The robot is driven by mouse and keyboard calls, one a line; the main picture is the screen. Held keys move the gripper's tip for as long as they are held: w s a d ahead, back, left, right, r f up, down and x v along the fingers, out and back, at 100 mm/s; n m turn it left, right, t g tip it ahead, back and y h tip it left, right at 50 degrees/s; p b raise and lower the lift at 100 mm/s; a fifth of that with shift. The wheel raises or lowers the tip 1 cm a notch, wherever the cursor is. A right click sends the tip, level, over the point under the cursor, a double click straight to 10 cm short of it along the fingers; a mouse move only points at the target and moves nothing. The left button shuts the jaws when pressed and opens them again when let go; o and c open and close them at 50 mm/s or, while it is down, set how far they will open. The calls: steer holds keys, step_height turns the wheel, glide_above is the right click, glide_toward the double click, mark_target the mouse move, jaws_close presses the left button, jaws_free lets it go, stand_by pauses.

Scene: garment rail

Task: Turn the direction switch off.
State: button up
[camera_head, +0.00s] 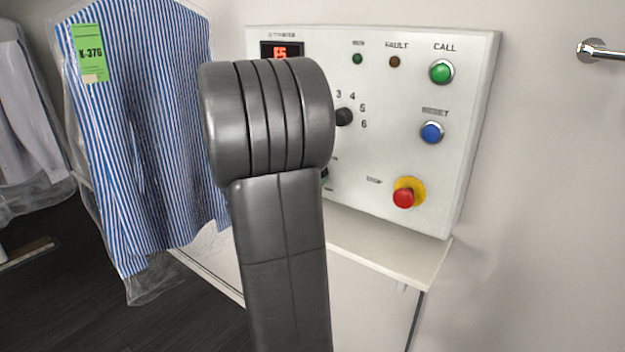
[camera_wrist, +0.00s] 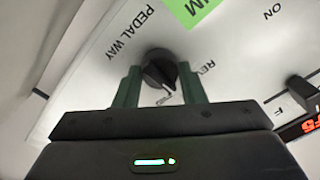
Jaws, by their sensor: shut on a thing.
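In the wrist view, a round black knob (camera_wrist: 157,64) stands on the pale panel face beside a partly covered label that starts "RE". I take this as the direction switch, but its full lettering is hidden. My gripper (camera_wrist: 160,76) has its two dark green fingers on either side of the knob and is shut on it. A pale mark shows at the knob's lower right; I cannot tell its exact setting. In the head view my arm covers the gripper and most of the panel's left part.
The control panel (camera_head: 474,125) carries a numbered rotary knob (camera_head: 344,117), a green button (camera_head: 441,71), a blue button (camera_head: 432,132) and a red stop button (camera_head: 404,197). A second black switch (camera_wrist: 304,92) is right of my gripper. A bagged striped shirt (camera_head: 150,130) hangs left.

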stand_by(0.3)
steer(key=o, duration=1)
steer(key=v, duration=1.4)
steer(key=shift+w, duration=0.1)
steer(key=x, duration=1.3)
steer(key=shift+w+d, duration=0.3)
